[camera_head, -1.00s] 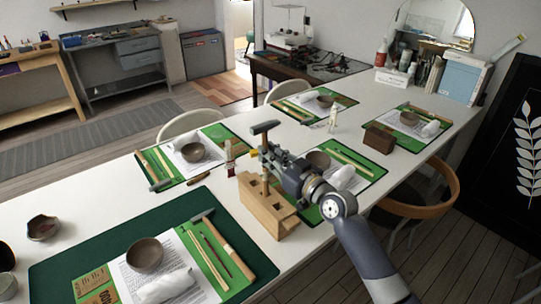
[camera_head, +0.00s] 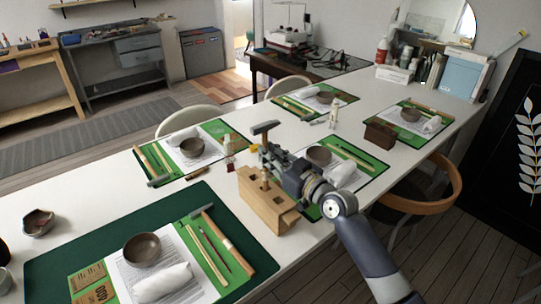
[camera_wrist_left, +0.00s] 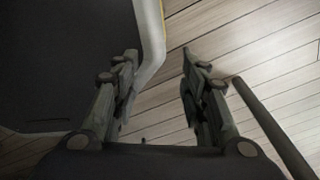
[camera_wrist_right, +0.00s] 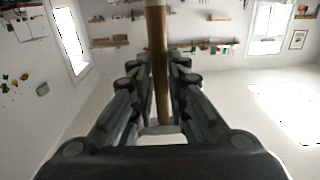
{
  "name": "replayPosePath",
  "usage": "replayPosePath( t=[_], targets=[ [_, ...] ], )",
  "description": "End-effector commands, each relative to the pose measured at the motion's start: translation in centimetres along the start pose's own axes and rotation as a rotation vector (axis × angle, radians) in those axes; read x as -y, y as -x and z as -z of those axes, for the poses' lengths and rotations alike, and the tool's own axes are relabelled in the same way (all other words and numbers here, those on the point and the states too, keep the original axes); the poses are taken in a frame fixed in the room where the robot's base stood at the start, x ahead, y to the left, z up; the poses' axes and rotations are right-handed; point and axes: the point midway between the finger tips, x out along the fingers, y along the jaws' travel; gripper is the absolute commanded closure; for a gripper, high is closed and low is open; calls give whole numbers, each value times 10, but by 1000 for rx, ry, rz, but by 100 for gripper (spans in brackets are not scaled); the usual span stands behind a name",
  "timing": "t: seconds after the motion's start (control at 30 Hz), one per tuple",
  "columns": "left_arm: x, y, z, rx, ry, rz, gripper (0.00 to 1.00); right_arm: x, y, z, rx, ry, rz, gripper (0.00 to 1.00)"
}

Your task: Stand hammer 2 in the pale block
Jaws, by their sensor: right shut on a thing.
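The pale block (camera_head: 262,213), a wooden block with square holes in its top, stands on the white table. My right gripper (camera_head: 266,155) is shut on an upright hammer (camera_head: 266,127), head up, which I take to be hammer 2. Its wooden handle also shows between the fingers in the right wrist view (camera_wrist_right: 157,60). The handle's lower end meets the block's top near the middle hole; I cannot tell how deep it sits. My left gripper (camera_wrist_left: 158,75) is open and empty over the plank floor in the left wrist view, outside the head view.
A dark green mat (camera_head: 60,245) in front holds a bowl (camera_head: 142,250), a white roll and another hammer (camera_head: 204,212). A brown block (camera_head: 380,133) lies further right. A chair (camera_head: 440,185) stands at the right edge.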

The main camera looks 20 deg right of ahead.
Motion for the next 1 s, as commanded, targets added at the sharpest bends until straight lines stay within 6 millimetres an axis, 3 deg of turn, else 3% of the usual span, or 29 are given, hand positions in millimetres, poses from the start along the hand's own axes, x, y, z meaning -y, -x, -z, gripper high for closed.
replayPosePath(
  t=[1.0],
  targets=[
    [-1, -20, -1, -1, -1, -1, 60, 0, 0, -19, -2, -1, 5, 100]
  ],
)
